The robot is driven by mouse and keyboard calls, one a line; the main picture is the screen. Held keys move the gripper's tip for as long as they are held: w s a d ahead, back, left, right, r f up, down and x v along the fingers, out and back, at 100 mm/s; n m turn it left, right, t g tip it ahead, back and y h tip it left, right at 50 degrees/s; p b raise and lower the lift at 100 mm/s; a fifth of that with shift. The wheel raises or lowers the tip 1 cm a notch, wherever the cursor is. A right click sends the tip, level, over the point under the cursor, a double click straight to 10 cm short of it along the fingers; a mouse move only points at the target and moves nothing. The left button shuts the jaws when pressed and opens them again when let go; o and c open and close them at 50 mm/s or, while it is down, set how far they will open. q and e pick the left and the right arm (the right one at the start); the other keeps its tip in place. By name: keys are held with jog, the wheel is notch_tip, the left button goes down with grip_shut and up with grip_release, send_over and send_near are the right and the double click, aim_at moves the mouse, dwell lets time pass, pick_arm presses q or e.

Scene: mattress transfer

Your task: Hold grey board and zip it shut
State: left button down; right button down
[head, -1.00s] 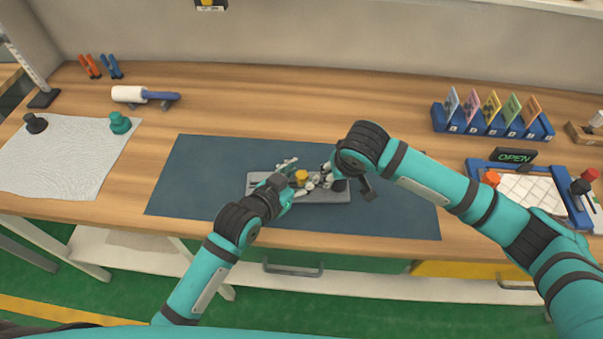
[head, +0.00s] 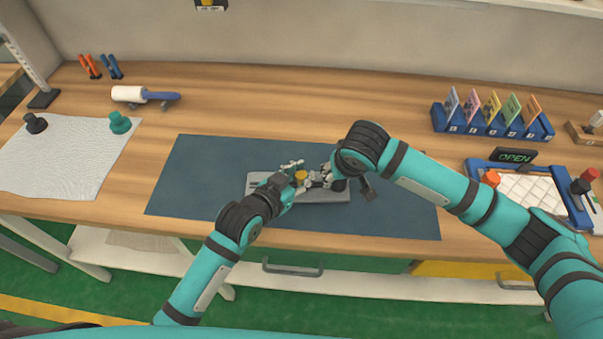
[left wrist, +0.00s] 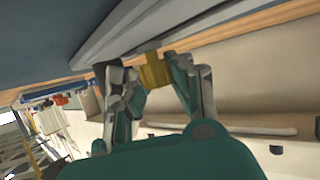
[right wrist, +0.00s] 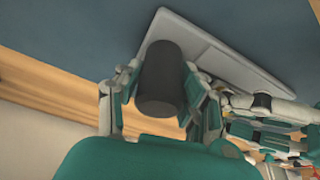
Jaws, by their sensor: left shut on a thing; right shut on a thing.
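The grey board (head: 318,196) lies flat on the dark blue mat; it also shows in the left wrist view (left wrist: 130,42) and the right wrist view (right wrist: 215,52). My left gripper (head: 300,177) is shut on a small yellow piece (left wrist: 155,70) at the board. My right gripper (head: 332,180) is shut on a dark, rounded cylinder-like grip (right wrist: 161,82) near the board's right end. The two grippers are close together over the board and hide much of its middle. Any zip line between them cannot be made out.
The blue mat (head: 195,185) has free room left of the board. A white cloth (head: 65,155) with two knobs lies at the left, a roller (head: 145,96) behind. A blue card rack (head: 492,122) and a framed tray (head: 530,190) stand at the right.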

pick_arm(q)
jog(key=shift+a, duration=0.1)
jog(key=a, duration=0.7)
jog(key=s+a, duration=0.1)
jog(key=a, duration=0.2)
jog(key=shift+a+f, duration=0.1)
jog(key=shift+a, duration=0.55)
pick_arm(e)
jog(key=shift+w, duration=0.1)
jog(key=shift+d, duration=0.1)
pick_arm(q)
jog(key=c, duration=1.1)
grip_release()
jog(key=v, duration=1.1)
jog(key=shift+d, duration=0.1)
jog(key=shift+s+a+r, duration=0.25)
jog(key=shift+s+r, duration=0.05)
jog(key=shift+s, duration=0.15)
